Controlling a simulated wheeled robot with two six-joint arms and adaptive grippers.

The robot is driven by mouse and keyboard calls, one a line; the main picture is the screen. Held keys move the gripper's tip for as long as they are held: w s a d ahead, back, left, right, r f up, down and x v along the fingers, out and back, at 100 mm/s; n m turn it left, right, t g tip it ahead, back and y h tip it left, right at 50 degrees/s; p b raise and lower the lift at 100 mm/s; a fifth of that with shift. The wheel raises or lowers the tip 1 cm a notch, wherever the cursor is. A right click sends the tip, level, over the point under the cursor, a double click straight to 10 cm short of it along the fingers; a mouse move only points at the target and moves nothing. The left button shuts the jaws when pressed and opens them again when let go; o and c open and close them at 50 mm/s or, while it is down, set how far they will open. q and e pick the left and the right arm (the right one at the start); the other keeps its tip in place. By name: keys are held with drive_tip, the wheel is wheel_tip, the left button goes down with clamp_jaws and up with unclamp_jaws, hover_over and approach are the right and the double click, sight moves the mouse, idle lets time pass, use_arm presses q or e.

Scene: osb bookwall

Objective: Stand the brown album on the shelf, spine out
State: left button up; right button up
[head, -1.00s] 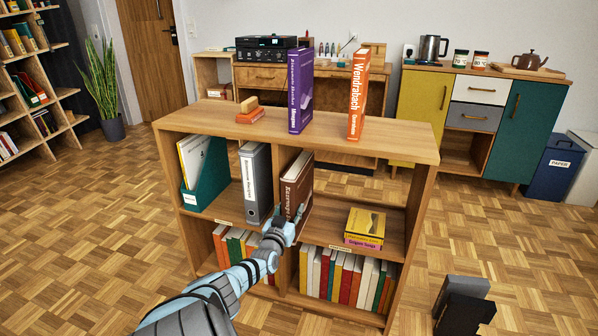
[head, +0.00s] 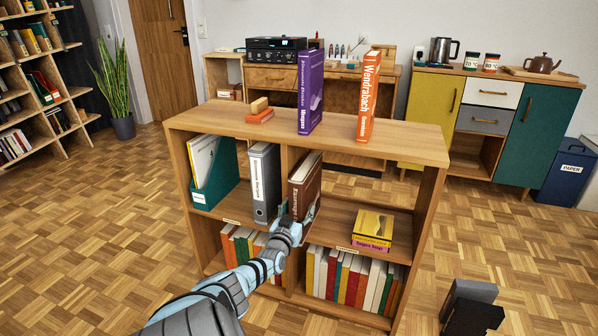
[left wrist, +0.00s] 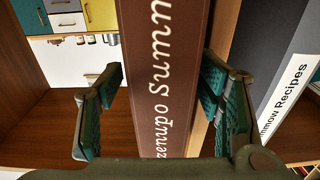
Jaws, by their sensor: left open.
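The brown album (head: 303,183) stands upright in the upper right compartment of the low wooden shelf (head: 432,190), at its left end beside the middle divider. Its lettered spine faces out towards me. My left gripper (head: 300,220) is at the lower part of the spine in the head view and hides the album's lower end. In the left wrist view my left gripper (left wrist: 163,95) is open, with one finger on each side of the brown album (left wrist: 165,60). Narrow gaps seem to show beside the spine.
A grey binder (head: 264,183) stands just left of the divider, beside a green magazine file (head: 219,180). A yellow book (head: 373,223) lies on another to the album's right, with bare board between. Purple (head: 310,92) and orange (head: 368,97) books stand on top.

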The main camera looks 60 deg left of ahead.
use_arm(q)
drive_tip(key=shift+f, duration=0.25)
drive_tip(key=shift+v, duration=4.05)
